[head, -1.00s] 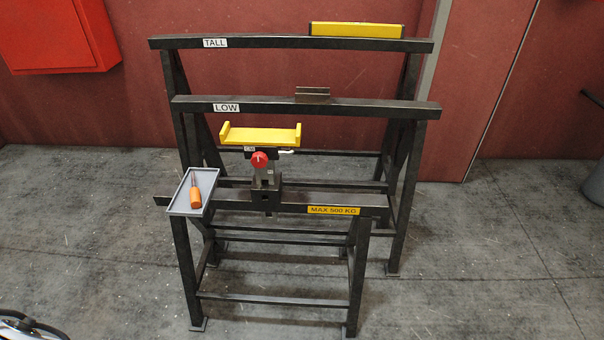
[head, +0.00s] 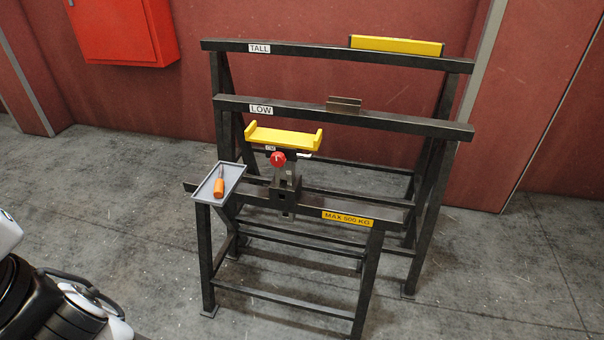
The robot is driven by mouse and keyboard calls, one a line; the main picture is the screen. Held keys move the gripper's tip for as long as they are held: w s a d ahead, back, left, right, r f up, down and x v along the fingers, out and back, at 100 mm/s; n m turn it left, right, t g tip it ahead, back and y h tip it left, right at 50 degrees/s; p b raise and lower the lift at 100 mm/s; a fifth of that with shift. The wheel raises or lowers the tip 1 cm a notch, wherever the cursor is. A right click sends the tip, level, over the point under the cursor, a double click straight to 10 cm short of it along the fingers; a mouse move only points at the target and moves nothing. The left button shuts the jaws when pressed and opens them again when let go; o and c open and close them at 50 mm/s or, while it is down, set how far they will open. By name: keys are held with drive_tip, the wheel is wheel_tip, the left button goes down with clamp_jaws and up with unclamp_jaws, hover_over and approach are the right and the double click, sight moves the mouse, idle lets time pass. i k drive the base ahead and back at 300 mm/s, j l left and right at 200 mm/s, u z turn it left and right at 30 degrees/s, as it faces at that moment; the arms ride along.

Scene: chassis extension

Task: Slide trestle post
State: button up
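The trestle post (head: 285,183) stands upright in a dark sliding block on the front rail (head: 330,205) of the black trestle. It carries a yellow cradle (head: 283,138) with raised ends. A red knob (head: 278,159) is on the post's front, with a small light handle (head: 304,155) beside it. The post sits left of the middle of the rail, just right of the grey tray. My gripper cannot be made out; only part of my arm or body shows at the lower left, well apart from the post.
A grey tray (head: 234,172) with an orange-handled screwdriver (head: 219,186) is at the rail's left end. Taller rails labelled LOW (head: 400,120) and TALL (head: 320,53) stand behind, a yellow bar (head: 397,45) on the top one. The floor in front is clear.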

sight(287, 172)
drive_tip(key=i+l, duration=0.45)
drive_tip(key=i+l+u, duration=0.1)
drive_tip(key=i+l, duration=0.35)
drive_tip(key=l, duration=0.15)
drive_tip(key=i+j, duration=0.1)
drive_tip(key=j, duration=0.55)
drive_tip(key=i, duration=0.05)
